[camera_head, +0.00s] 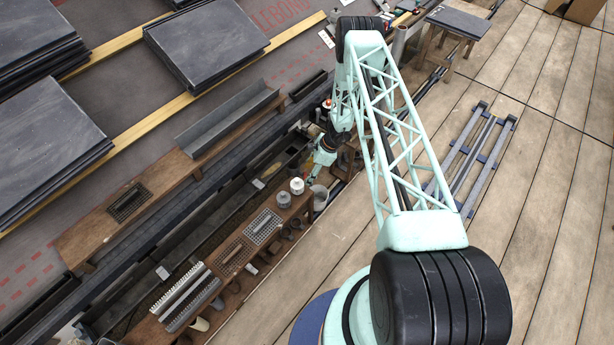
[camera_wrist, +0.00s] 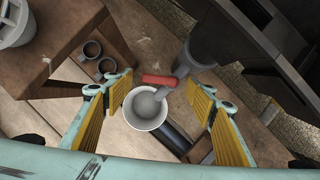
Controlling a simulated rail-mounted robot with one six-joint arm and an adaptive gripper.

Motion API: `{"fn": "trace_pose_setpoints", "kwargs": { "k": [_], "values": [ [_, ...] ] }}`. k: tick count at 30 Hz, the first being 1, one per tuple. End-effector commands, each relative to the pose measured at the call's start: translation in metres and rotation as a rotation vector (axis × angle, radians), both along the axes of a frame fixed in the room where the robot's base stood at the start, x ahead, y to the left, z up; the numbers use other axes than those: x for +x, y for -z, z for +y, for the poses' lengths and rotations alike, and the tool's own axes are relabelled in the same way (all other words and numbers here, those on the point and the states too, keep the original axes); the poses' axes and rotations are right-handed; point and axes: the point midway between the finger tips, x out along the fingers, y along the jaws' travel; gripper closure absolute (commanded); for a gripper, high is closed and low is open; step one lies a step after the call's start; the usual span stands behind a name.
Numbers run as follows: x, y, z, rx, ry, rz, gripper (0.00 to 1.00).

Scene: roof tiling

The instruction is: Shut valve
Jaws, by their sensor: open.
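The valve appears as a red lever (camera_wrist: 158,80) on a grey spout (camera_wrist: 170,86) in the wrist view. The lever lies roughly crosswise in the picture. The spout comes from a dark grey pipe (camera_wrist: 193,62) at upper right and ends over a white round cup (camera_wrist: 147,112). My gripper (camera_wrist: 159,92) is open, with one yellow-padded finger on each side of the lever and cup. I see no contact with the lever; the depth between them is hard to tell. In the head view my gripper (camera_head: 319,163) is small above the wooden bench, and the valve cannot be made out.
A wooden shelf (camera_wrist: 72,28) with grey rings below stands at upper left in the wrist view. Dark gutter parts fill the upper right. In the head view, pale pots (camera_head: 297,186) and grates (camera_head: 262,227) lie on the bench left of my gripper.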

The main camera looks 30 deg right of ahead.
Motion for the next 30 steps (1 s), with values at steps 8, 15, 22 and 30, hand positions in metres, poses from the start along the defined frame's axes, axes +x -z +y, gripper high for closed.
{"fn": "trace_pose_setpoints", "kwargs": {
  "k": [8,15,22,30],
  "values": [
    [0.0025,0.0136,0.0047,0.0,0.001,0.0,0.49],
    [0.0027,0.0141,0.0049,0.0,0.001,0.0,0.49],
    [0.0026,0.0142,0.0049,0.0,0.001,0.0,0.62],
    [0.0024,0.0142,0.0051,0.0,0.002,0.001,0.73]
  ]
}}
